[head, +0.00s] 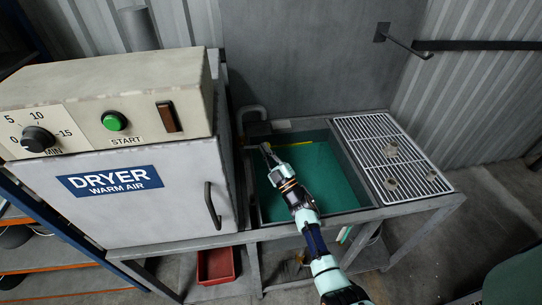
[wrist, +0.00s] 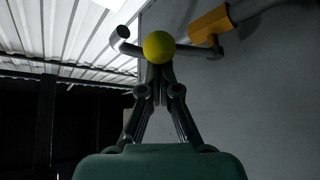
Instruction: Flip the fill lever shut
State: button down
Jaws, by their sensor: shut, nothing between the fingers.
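A round yellow knob (wrist: 159,47) shows in the wrist view, right at the tips of my gripper (wrist: 158,74). It looks like the knob of the fill lever; I cannot tell whether the fingers touch it. A grey bar (wrist: 190,50) runs sideways behind the knob. A pipe with an orange-yellow collar (wrist: 211,23) is at upper right. My gripper's fingers are shut together with nothing between them. In the head view my gripper (head: 266,148) is over the back left of the green-bottomed sink (head: 340,165). The lever is too small to make out there.
The grey dryer (head: 185,190) stands close on the left of the sink, with its door handle (head: 212,206) facing front. A dark curved pipe (head: 247,112) rises at the sink's back left corner. A metal drain grid (head: 390,150) lies on the right. A wall is behind.

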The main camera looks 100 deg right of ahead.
jog(key=s+a+f, duration=0.1)
jog(key=s+a, duration=0.2)
jog(key=a, duration=0.4)
jog(key=s+a+f, duration=0.1)
jog(key=s+a, duration=0.3)
jog(key=a, duration=0.4)
jog(key=shift+f, duration=0.15)
